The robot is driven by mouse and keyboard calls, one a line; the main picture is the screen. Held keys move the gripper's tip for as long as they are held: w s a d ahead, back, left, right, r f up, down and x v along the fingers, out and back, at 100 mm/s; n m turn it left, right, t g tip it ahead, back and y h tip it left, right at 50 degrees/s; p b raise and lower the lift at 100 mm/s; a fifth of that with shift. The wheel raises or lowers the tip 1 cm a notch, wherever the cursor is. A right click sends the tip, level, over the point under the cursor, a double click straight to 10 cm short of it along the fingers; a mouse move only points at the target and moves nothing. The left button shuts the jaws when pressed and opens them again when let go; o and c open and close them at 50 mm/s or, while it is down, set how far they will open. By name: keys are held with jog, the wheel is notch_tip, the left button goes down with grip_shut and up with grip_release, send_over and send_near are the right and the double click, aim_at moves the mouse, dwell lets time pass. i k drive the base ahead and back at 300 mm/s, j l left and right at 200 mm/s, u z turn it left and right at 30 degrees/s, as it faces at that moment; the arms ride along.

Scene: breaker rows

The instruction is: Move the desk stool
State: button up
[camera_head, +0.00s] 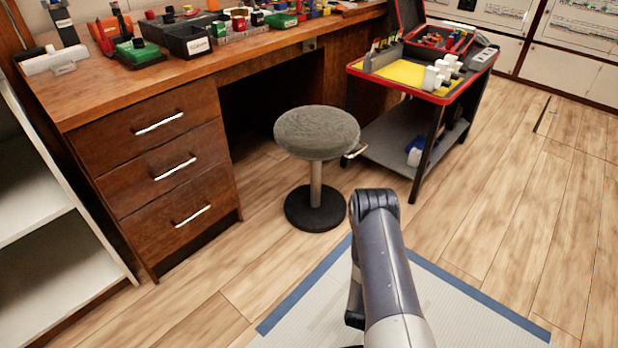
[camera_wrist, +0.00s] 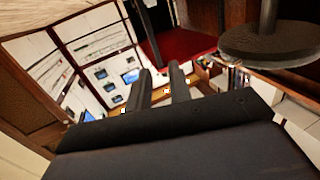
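The desk stool (camera_head: 317,134) stands upright on the wood floor in the head view, in front of the desk's knee space. It has a round grey-green padded seat, a thin metal post and a round black base (camera_head: 315,210). A small metal lever (camera_head: 356,151) juts from the seat's right side. In the wrist view a dark disc with a post (camera_wrist: 270,42), apparently part of the stool, is at upper right; I cannot tell whether it is base or seat. My gripper (camera_wrist: 160,69) shows two fingers apart with nothing between them. It is hidden in the head view.
The wooden desk (camera_head: 150,95) with drawers is behind and left of the stool. A red-edged tool cart (camera_head: 400,150) stands close at its right. A pale mat with a blue border (camera_head: 470,298) lies in front. The floor to the right is clear.

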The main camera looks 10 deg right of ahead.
aim_at(315, 134)
jog(key=i+j, duration=0.2)
jog(key=i, duration=0.25)
jog(key=i+j+u, duration=0.1)
jog(key=i, duration=0.3)
jog(key=i+j, duration=0.3)
jog(key=i, duration=0.15)
